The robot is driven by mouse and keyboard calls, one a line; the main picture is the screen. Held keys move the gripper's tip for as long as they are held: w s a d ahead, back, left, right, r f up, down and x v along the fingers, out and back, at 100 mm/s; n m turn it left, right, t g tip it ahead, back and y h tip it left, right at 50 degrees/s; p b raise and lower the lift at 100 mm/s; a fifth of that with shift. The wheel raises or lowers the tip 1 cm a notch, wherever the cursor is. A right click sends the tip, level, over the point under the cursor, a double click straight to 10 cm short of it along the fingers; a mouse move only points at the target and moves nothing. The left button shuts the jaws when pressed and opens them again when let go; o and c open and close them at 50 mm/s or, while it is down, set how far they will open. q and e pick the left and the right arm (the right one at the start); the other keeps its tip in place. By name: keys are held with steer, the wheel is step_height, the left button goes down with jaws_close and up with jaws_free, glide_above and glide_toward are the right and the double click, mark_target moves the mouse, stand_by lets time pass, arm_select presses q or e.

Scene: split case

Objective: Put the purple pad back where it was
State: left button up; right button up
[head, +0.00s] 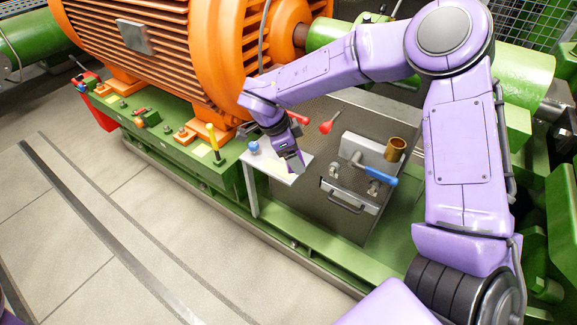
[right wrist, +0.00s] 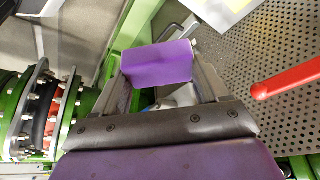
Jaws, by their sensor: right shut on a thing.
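The purple pad (right wrist: 158,63) lies across the fingertips of my right gripper (right wrist: 160,72) in the right wrist view. The gripper is shut on it, one finger at each end. In the head view my right gripper (head: 293,163) points down over the small pale side shelf (head: 275,175); the pad is hard to tell from the purple gripper there. I cannot tell whether the pad touches the shelf. The place where the pad was before cannot be made out. My left gripper is not in view.
A blue knob-like object (head: 254,148) is left of the gripper. Red handles (head: 328,122) lie behind it on the perforated plate (head: 345,107). A brass cup (head: 395,148), grey block (head: 362,149) and blue-handled tool (head: 380,178) stand right. The orange motor (head: 215,60) rises behind left.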

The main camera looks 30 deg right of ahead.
steer(key=w+d+f, duration=0.2)
steer(key=w+f, duration=0.1)
steer(key=w+d+f, duration=0.1)
steer(key=w+f, duration=0.2)
steer(key=w, duration=0.1)
steer(key=w+d+f, duration=0.2)
steer(key=w+f, duration=0.1)
steer(key=w, duration=0.1)
steer(key=shift+w+d, duration=0.15)
steer(key=shift+d, duration=0.2)
steer(key=shift+w+d+f, duration=0.1)
steer(key=shift+w+f, duration=0.1)
steer(key=shift+f, duration=0.15)
step_height(320, 180, down, 3)
steer(key=shift+r, duration=0.1)
steer(key=shift+f, duration=0.2)
steer(key=o, duration=1)
steer(key=shift+r, duration=0.25)
steer(key=v, duration=1.2)
